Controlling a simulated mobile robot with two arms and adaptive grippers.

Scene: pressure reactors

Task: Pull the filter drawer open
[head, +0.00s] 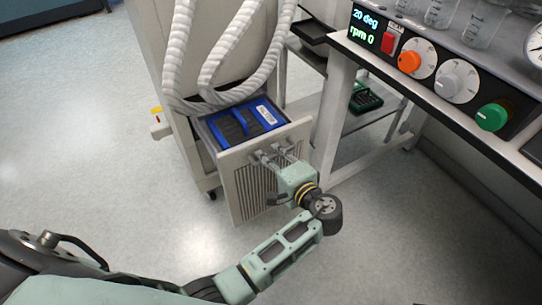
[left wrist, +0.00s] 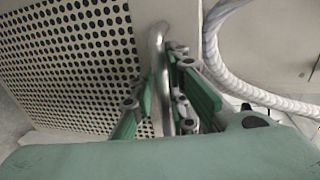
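The filter drawer (head: 258,170) stands pulled out from the beige cabinet, its slotted front panel clear of the body. A blue-framed dark filter (head: 243,121) with a white label lies inside it. My left gripper (head: 272,155) is at the top of the drawer front. In the left wrist view, the fingers of my left gripper (left wrist: 160,97) lie close on both sides of the grey metal handle (left wrist: 157,45), shut on it. The perforated panel (left wrist: 70,65) fills the left of that view. My right gripper is not in view.
White corrugated hoses (head: 223,60) hang over the cabinet beside the drawer. A bench with a control panel (head: 440,75) and glass beakers stands at the right; its leg (head: 333,115) is close to the drawer. The floor in front and left is clear.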

